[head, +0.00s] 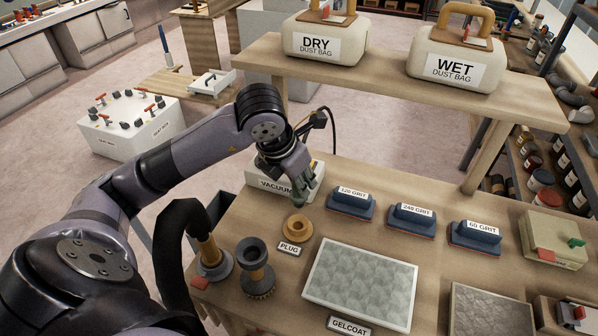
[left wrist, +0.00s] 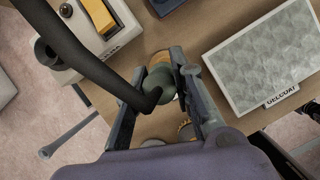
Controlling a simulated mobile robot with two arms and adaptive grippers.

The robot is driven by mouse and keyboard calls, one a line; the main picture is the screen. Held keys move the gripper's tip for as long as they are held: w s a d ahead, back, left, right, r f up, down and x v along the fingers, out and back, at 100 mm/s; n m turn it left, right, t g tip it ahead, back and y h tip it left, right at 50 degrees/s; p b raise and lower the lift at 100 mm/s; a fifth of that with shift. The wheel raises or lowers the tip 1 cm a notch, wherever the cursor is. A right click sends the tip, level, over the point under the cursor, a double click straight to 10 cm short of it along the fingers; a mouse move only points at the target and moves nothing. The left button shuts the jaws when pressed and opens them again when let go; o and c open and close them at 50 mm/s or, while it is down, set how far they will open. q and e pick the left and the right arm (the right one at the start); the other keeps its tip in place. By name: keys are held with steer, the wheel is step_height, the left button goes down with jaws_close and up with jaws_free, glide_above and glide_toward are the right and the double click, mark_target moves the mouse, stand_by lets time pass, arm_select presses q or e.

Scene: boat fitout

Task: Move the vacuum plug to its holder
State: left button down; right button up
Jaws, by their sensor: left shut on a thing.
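My left gripper (head: 292,180) is shut on the dark green-grey vacuum plug (left wrist: 166,84). In the head view the plug (head: 299,196) shows below the fingertips, above and just behind the holder. The holder (head: 298,227) is a round tan ring on the bench, behind the label "PLUG" (head: 289,248). In the left wrist view the plug partly hides the tan holder (left wrist: 160,59). The plug appears apart from the holder, but the exact gap cannot be told. The white vacuum (head: 265,184) stands behind, partly hidden by my gripper. My right gripper is not in view.
A black hose with a tan-collared nozzle (head: 210,256) and a round brush (head: 255,268) stand at front left. Blue sanding blocks (head: 350,203) are to the right. A gelcoat panel (head: 361,284) lies in front. A raised shelf (head: 390,72) holds two dust bags.

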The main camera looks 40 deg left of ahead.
mark_target(298, 196)
arm_select(q)
steer(key=shift+a+f, duration=0.2)
steer(key=shift+f, duration=0.2)
steer(key=shift+f+b, duration=0.2)
steer(key=shift+b, duration=0.15)
steer(key=shift+f+b, duration=0.3)
steer(key=shift+f, duration=0.15)
steer(key=shift+f+b, duration=0.35)
steer(key=shift+f, duration=0.15)
steer(key=shift+f+b, duration=0.35)
steer(key=shift+f, duration=0.15)
steer(key=shift+f+b, duration=0.5)
steer(key=shift+f, duration=0.25)
steer(key=shift+r, duration=0.2)
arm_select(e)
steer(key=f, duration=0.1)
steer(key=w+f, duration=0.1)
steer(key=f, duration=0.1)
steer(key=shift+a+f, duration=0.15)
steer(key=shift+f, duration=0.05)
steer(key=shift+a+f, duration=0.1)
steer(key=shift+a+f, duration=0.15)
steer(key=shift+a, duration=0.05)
